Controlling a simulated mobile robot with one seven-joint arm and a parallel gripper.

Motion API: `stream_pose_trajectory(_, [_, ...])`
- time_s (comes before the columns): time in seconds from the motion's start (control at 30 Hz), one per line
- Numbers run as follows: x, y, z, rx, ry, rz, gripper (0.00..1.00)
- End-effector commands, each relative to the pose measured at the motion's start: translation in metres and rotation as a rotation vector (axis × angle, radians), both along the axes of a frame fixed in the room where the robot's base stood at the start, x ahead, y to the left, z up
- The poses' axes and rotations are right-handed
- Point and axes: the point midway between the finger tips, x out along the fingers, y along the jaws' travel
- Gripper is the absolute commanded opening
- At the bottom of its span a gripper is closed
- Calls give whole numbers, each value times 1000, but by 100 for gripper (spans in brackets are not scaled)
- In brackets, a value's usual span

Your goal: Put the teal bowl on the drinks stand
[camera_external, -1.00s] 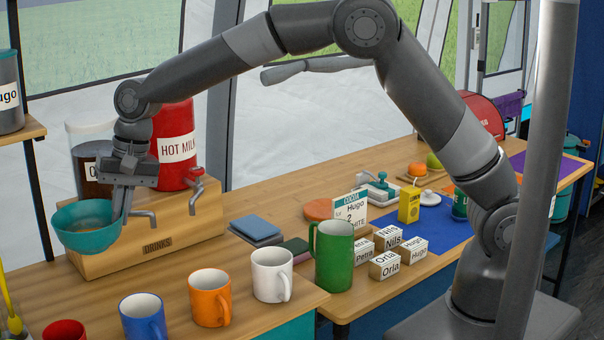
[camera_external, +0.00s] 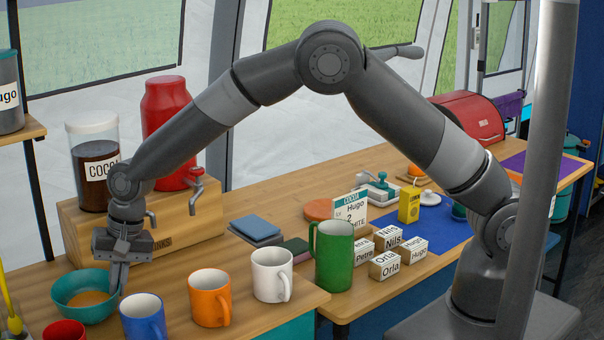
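The teal bowl (camera_external: 80,301), with an orange-brown inside, is low at the counter's left, in front of the drinks stand and beside the blue mug. It looks upright and at counter height; whether its base touches the wood I cannot tell. My gripper (camera_external: 118,284) points down at the bowl's right rim, its fingers close together and seemingly shut on the rim. The drinks stand (camera_external: 205,218) is a wooden block with a DRINKS label, partly hidden by my arm. It bears a cocoa jar (camera_external: 93,165) and a red hot-drink dispenser (camera_external: 165,112) with taps.
Red (camera_external: 65,331), blue (camera_external: 143,318), orange (camera_external: 209,298) and white (camera_external: 271,275) mugs line the front edge, the blue one close to the bowl. A green mug (camera_external: 334,256) and name blocks (camera_external: 384,265) stand further right. Dark coasters (camera_external: 256,229) lie right of the stand.

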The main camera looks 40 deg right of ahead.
Motion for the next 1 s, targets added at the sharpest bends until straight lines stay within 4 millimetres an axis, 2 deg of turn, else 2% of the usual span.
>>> stream_pose_trajectory(0.4, [0,0,-8,1,-1,0,0])
stream_pose_trajectory(0.43, [0,0,-8,1,-1,0,6])
stream_pose_trajectory(0.67, [0,0,-8,0,-1,0,25])
stream_pose_trajectory(1.0, [0,-1,-2,2,-2,-1,25])
